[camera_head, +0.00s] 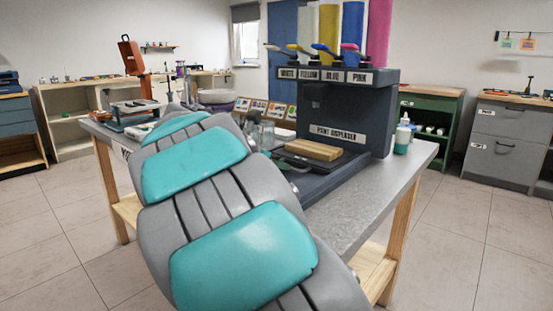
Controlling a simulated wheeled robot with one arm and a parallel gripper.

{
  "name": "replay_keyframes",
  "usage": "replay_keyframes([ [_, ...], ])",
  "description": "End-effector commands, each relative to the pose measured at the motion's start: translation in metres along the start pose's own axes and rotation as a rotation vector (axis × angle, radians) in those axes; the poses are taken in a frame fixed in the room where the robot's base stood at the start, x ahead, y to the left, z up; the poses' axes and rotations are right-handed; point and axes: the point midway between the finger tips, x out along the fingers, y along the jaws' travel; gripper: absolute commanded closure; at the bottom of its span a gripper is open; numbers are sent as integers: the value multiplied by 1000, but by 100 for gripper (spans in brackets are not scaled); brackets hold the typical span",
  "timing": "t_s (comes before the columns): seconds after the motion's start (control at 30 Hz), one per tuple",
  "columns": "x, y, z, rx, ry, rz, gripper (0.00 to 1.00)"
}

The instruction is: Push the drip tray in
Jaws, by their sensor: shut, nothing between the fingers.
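The dark paint dispenser (352,112) stands on the grey-topped table, with colour labels along its top and several coloured levers. A dark flat tray (322,166) lies at its foot, and a tan block (313,149) lies on it. I take this tray to be the drip tray. Its near-left part is hidden behind my arm, and I cannot tell how far it sticks out. My grey and teal arm crosses the foreground and reaches over the table's left part. My gripper does not show.
Clear glasses (262,133) stand left of the dispenser, close behind my arm. A bottle (403,134) stands at the dispenser's right. The tabletop (372,188) in front of the dispenser is bare. Tools and an orange-handled device (132,57) are at the left.

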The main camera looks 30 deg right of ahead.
Motion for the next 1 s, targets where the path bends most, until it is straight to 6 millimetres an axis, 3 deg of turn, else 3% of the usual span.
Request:
replay_keyframes([
  [0.27, 2, -2, 0, -2, 0, -7, 100],
  [0.43, -8, -1, 1, -3, -1, -6, 100],
  [0.63, -37, 1, -5, -2, -3, -4, 100],
  [1.0, -110, 2, -8, 0, -2, -3, 100],
])
